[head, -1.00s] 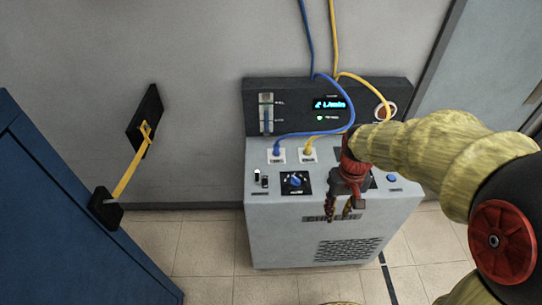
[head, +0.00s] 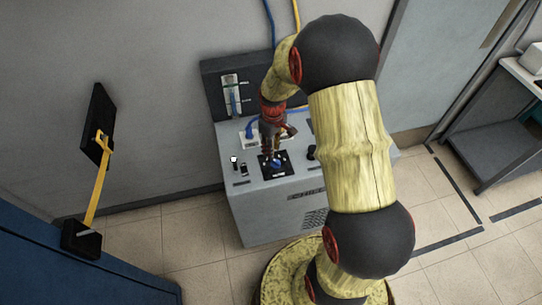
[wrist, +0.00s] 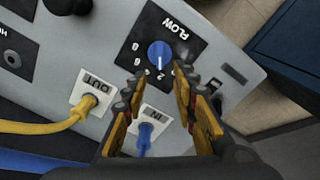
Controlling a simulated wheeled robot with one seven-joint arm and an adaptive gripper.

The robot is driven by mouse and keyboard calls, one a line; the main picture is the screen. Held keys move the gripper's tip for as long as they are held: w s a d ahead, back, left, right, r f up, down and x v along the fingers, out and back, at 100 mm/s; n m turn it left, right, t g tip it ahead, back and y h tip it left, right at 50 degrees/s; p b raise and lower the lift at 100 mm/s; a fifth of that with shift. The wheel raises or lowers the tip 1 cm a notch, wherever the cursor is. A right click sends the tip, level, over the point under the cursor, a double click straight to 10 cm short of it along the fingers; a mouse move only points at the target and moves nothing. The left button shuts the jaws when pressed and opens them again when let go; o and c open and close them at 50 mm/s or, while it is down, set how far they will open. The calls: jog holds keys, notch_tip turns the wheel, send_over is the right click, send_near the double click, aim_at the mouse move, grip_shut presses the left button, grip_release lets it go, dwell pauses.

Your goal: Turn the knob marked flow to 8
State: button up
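The blue flow knob (wrist: 160,55) sits on a black dial plate (wrist: 148,22) marked FLOW, which appears upside down in the wrist view. The knob's pale mark points down in that view, near what looks like the 2. In the head view the knob (head: 278,162) is on the machine's top, just below my gripper (head: 276,146). In the wrist view my gripper (wrist: 158,78) is open and empty, its fingers apart on the knob's lower left and lower right. I cannot tell whether the tips reach down beside it.
The grey machine (head: 262,210) stands against the wall. Close to my fingers are the OUT port (wrist: 88,98) with a yellow hose and the IN port (wrist: 150,122) with a blue hose. A blue cabinet (head: 70,275) stands at left.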

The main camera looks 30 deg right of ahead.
aim_at(276, 162)
jog(key=shift+f+b, duration=0.4)
jog(key=shift+f, duration=2.35)
jog(key=c, duration=0.3)
jog(key=shift+s, duration=0.1)
jog(key=c, duration=0.4)
grip_shut()
